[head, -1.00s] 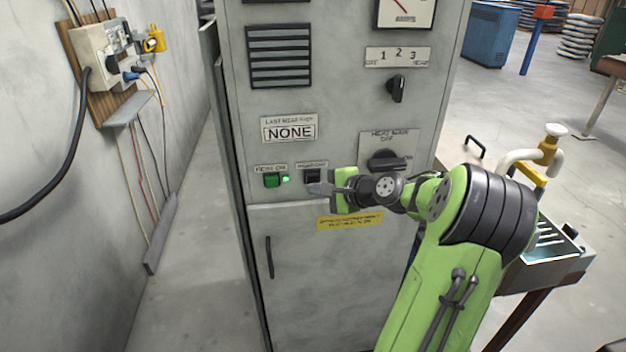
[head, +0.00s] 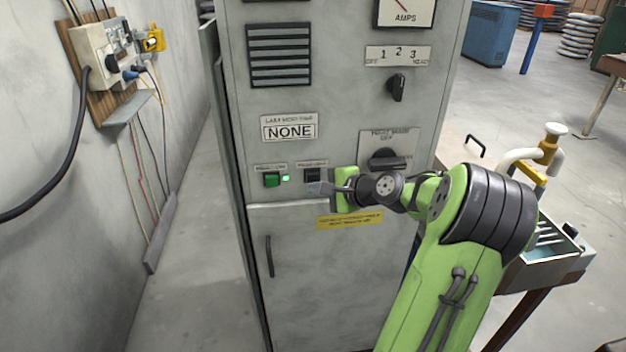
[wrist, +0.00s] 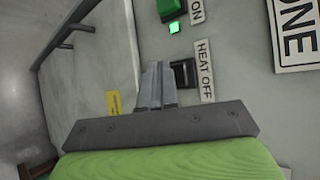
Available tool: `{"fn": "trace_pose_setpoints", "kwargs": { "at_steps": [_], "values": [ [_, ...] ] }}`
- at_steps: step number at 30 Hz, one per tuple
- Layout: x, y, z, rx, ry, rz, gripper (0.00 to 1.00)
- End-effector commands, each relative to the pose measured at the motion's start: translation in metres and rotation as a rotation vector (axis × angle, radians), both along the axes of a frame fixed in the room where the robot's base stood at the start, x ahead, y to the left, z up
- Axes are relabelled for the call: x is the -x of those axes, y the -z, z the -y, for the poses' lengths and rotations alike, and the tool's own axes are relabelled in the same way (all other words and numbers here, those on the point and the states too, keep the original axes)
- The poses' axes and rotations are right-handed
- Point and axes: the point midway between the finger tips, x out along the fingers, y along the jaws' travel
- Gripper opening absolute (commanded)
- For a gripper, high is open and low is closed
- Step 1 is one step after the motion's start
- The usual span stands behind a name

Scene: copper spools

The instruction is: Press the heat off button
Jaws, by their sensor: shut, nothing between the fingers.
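The heat off button (head: 313,175) is a dark square button on the grey cabinet's front, right of the green heat on button (head: 271,180). In the wrist view the dark heat off button (wrist: 184,74) sits beside its HEAT OFF label (wrist: 204,70). My gripper (head: 318,188) is shut and empty. Its fingertips are at the lower edge of the heat off button in the head view. In the wrist view my gripper (wrist: 157,76) has its tips just beside the button. I cannot tell whether they touch the panel.
A small green lamp (head: 286,178) glows beside the green button. A large dark rotary switch (head: 387,160) is to the right, with a smaller knob (head: 397,87) above. The cabinet's door handle (head: 269,256) is lower left. A metal tray bench (head: 575,262) stands at right.

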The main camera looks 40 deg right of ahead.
Motion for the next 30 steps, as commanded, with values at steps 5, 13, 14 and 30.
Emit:
{"fn": "trace_pose_setpoints", "kwargs": {
  "at_steps": [5,13,14,30],
  "values": [
    [0.0000,0.0000,0.0000,0.000,0.000,0.000,0.00],
    [0.0000,0.0000,0.0000,0.000,0.000,0.000,0.00],
    [0.0000,0.0000,0.0000,0.000,0.000,0.000,0.00],
    [-0.0070,-0.0005,0.0051,0.000,0.001,0.000,0.00]
  ]
}}
